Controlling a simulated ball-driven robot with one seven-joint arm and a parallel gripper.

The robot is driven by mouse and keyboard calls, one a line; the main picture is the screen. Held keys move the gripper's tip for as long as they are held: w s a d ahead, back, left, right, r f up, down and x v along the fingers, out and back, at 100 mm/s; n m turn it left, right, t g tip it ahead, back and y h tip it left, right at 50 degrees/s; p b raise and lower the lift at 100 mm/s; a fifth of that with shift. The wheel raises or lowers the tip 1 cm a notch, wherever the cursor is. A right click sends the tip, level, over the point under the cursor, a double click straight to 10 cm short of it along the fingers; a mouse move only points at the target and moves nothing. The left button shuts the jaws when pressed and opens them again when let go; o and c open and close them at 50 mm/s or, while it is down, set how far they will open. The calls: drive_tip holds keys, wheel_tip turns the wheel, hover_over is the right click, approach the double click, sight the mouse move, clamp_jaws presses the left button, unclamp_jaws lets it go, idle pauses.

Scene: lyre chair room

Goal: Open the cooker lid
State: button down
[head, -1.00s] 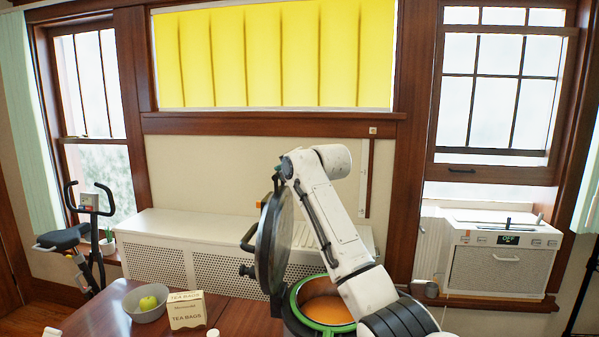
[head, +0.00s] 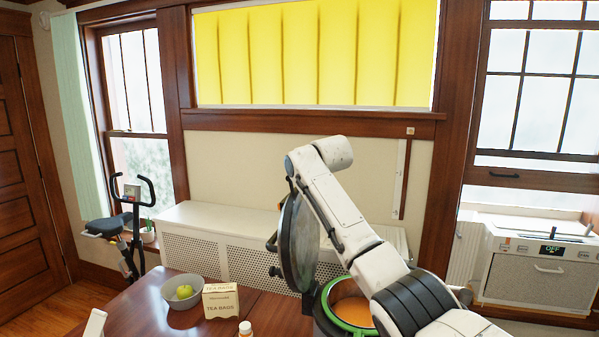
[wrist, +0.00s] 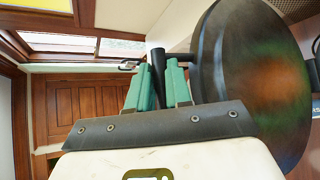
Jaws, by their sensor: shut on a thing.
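The cooker (head: 322,318) stands on the table with a green rim and an orange inside showing. Its round dark lid (head: 300,245) is swung up, standing nearly upright at the cooker's left side. In the wrist view the lid (wrist: 250,75) fills the right side. My gripper (wrist: 157,80) has green fingers on both sides of a black bar, which looks like the lid's handle (wrist: 157,65), and is shut on it. In the head view my fingers are hidden behind the lid and my arm.
A grey bowl (head: 182,308) with a green apple (head: 184,292) and a tea bags box (head: 220,301) stand left of the cooker on the wooden table (head: 145,310). A small bottle (head: 245,329) is near the front. A white radiator cover (head: 215,240) stands behind.

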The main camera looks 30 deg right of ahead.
drive_tip(key=shift+d+f, duration=0.1)
drive_tip(key=shift+f, duration=0.65)
drive_tip(key=c, duration=1.1)
unclamp_jaws()
drive_tip(key=shift+c, duration=0.2)
drive_tip(key=shift+o, duration=0.4)
drive_tip(key=shift+r, duration=0.1)
drive_tip(key=shift+r, duration=0.1)
drive_tip(key=b+v, duration=0.3)
drive_tip(key=v, duration=0.8)
drive_tip(key=shift+r+b, duration=0.15)
drive_tip(key=shift+b, duration=0.25)
drive_tip(key=shift+w, duration=0.2)
